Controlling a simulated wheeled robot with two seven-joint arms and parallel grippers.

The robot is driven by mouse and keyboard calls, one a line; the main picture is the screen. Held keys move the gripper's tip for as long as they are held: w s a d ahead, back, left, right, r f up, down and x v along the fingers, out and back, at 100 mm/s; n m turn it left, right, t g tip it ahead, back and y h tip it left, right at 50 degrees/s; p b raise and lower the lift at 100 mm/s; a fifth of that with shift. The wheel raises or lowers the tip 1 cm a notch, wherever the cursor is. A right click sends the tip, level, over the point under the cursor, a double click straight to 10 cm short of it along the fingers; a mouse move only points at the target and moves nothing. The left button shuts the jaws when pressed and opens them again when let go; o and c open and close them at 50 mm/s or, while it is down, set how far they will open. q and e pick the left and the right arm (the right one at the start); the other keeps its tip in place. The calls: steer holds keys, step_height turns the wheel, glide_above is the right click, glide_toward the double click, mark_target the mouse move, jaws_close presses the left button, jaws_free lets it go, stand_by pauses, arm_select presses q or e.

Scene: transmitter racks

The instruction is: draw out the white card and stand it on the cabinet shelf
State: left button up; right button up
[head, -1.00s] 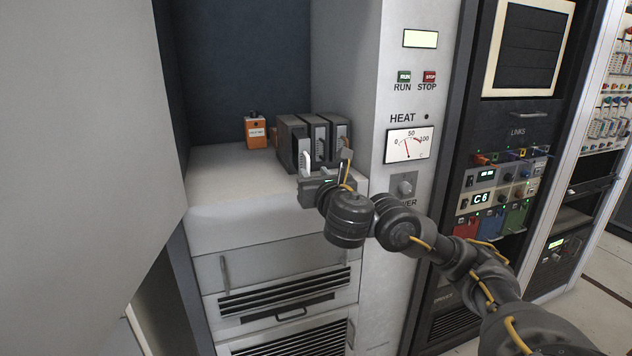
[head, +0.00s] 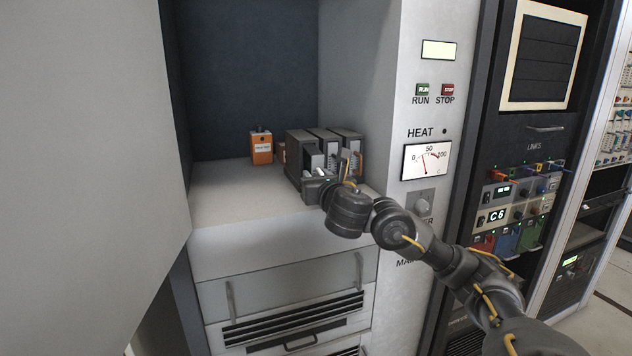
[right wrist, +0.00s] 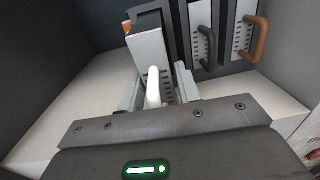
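The white card (head: 314,159) stands upright at the leftmost slot of a row of dark housings (head: 298,150) on the cabinet shelf (head: 235,190). Its light grey body juts out in front of its housing in the right wrist view (right wrist: 148,50). Its white handle (right wrist: 153,88) stands between the fingers of my right gripper (head: 318,182). In the right wrist view these fingers (right wrist: 158,88) are apart, one on each side of the handle, with a gap showing. My left gripper is not in view.
An orange box (head: 261,147) stands on the shelf left of the housings. Neighbouring cards have a black handle (right wrist: 207,45) and a brown handle (right wrist: 255,38). The shelf's left part is clear. A large pale door (head: 90,130) fills the left side.

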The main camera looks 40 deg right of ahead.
steer(key=shift+w, duration=0.1)
steer(key=shift+c, duration=0.4)
jaws_close()
steer(key=shift+p+v, duration=0.65)
steer(key=shift+v, duration=0.75)
steer(key=shift+d+p+v, duration=0.2)
steer(key=shift+p+v, duration=0.35)
steer(key=shift+v, duration=1.05)
steer(key=shift+p+v, duration=0.6)
steer(key=shift+v, duration=1.15)
steer(key=shift+d, duration=0.15)
